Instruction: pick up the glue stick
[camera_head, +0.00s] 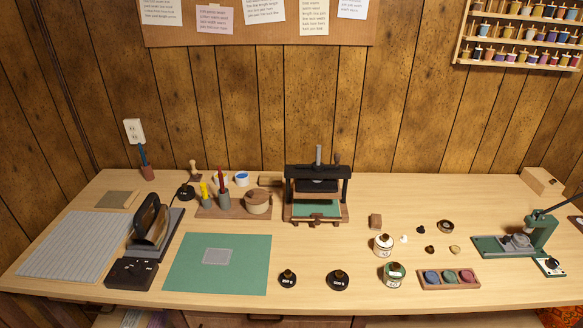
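I cannot pick out a glue stick for certain; the small things are too small to read. An upright yellow thing (204,190) and an upright red stick (221,182) stand at the back left on a brown wooden tray (235,214). The red stick rises from a grey holder (224,199). My gripper is not in view.
The wooden table (330,244) carries a black press (317,185), a green mat (195,264), an iron-like tool (150,222), and a green lever press (525,237). Dark-knobbed weights (338,281) stand near the front edge.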

